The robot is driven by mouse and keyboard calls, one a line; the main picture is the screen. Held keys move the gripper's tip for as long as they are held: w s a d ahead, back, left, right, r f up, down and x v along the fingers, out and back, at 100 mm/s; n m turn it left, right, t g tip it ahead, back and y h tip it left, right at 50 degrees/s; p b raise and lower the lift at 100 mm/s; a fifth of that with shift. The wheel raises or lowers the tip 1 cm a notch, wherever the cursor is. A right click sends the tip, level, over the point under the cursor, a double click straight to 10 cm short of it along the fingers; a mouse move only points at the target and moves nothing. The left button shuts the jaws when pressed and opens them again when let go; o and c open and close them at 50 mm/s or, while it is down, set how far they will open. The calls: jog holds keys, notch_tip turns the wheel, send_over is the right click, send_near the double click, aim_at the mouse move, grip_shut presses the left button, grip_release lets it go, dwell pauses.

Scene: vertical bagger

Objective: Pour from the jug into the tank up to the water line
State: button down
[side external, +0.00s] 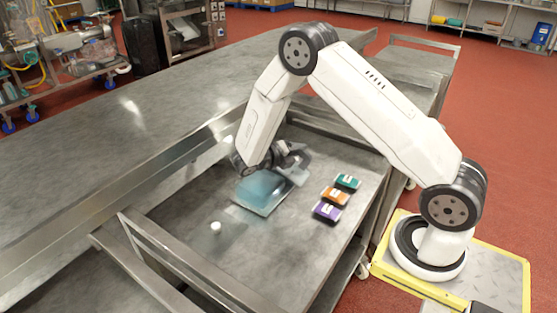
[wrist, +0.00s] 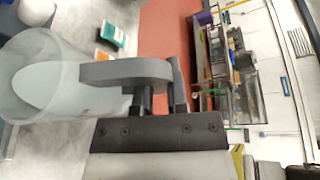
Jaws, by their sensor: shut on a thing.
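The clear tank (side external: 264,190) with bluish contents sits on the steel tray-top, below the end of my arm in the side view. Its water line cannot be made out. My gripper (side external: 283,157) is above the tank's far edge. In the wrist view, my gripper (wrist: 160,100) is shut on the grey handle (wrist: 125,72) of the clear jug (wrist: 45,85). A pale pointed shape shows inside the jug; I cannot tell how much liquid it is. In the side view the jug is hard to separate from the gripper, and its tilt is unclear.
A teal packet (side external: 347,182), an orange packet (side external: 335,196) and a purple packet (side external: 327,211) lie in a row right of the tank. Raised steel rails (side external: 190,262) edge the surface.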

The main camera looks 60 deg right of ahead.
aim_at(307, 158)
jog(key=shift+s+d+f+m+t, duration=0.1)
jog(key=shift+s+f+m+t, duration=0.3)
jog(key=shift+s+f+m, duration=0.25)
jog(key=shift+f+y, duration=0.15)
jog(key=shift+y, duration=0.15)
jog(key=shift+s+f, duration=0.1)
jog(key=shift+s+d+f+m+t+y, duration=0.1)
jog(key=shift+s+f+m+t+y, duration=0.25)
jog(key=shift+f+m+t, duration=0.35)
jog(key=shift+s+m+t, duration=0.25)
jog(key=shift+m+t, duration=0.15)
jog(key=shift+m, duration=0.25)
jog(key=shift+r+m+t+y, duration=0.35)
jog(key=shift+m+t, duration=0.15)
jog(key=shift+m, duration=0.1)
jog(key=shift+r+m+t, duration=0.6)
jog(key=shift+r+m, duration=0.1)
jog(key=shift+r, duration=0.45)
jog(key=shift+w+f+m+t, duration=0.2)
jog(key=shift+f+m+t, duration=0.1)
jog(key=shift+f, duration=0.25)
jog(key=shift+w+f+m+t, duration=0.2)
jog(key=shift+f+m, duration=0.1)
jog(key=shift+f, duration=0.25)
jog(key=s+d+r, duration=0.1)
jog(key=s+r, duration=0.1)
jog(key=s, duration=0.7)
jog(key=shift+r+y, duration=0.3)
jog(key=shift+r, duration=0.05)
